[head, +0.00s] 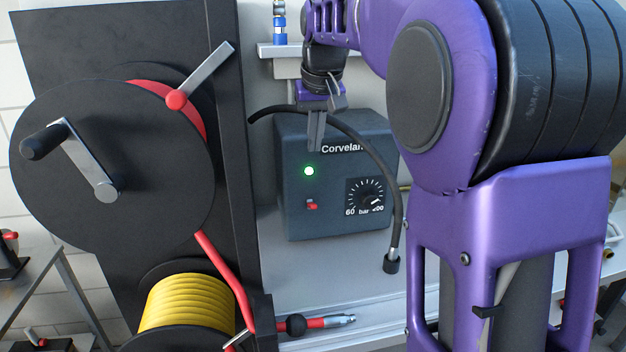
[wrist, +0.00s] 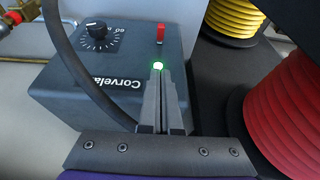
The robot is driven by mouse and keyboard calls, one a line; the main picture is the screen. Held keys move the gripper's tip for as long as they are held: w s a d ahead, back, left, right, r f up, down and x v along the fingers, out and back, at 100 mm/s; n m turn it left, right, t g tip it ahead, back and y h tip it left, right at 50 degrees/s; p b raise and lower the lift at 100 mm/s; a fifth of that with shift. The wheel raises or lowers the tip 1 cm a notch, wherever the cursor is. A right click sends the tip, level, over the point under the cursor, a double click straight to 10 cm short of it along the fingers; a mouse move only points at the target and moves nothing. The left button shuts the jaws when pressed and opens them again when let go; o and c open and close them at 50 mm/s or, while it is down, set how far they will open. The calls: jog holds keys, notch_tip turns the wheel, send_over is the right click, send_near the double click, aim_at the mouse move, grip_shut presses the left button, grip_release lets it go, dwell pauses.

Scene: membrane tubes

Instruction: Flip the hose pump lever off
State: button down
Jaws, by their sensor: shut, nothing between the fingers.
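The hose pump is a dark grey box marked Corvelan (head: 335,220), also in the wrist view (wrist: 60,85). Its small red lever (head: 312,205) sits on the front face below a lit green lamp (head: 309,171). The lever also shows in the wrist view (wrist: 161,32), beyond my fingertips. My gripper (head: 316,148) is shut and empty at the upper part of the box front, above the lamp and lever. In the wrist view its fingertips (wrist: 157,72) appear just beside the glowing lamp. They are apart from the lever.
A pressure dial (head: 366,196) is right of the lever. A black hose (head: 384,165) arches over the box and hangs at its right. A large black reel (head: 110,215) with red hose stands at left, with a yellow hose reel (head: 187,303) below.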

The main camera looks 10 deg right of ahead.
jog(key=b, duration=0.2)
send_over(311, 203)
jog(key=f, duration=0.9)
jog(key=shift+s, duration=0.4)
jog(key=f, duration=0.1)
jog(key=s+f, duration=0.1)
jog(key=f, duration=0.1)
jog(key=shift+s+b, duration=0.1)
jog(key=shift+b, duration=0.3)
jog(key=shift+s+f, duration=0.15)
jog(key=shift+f, duration=0.25)
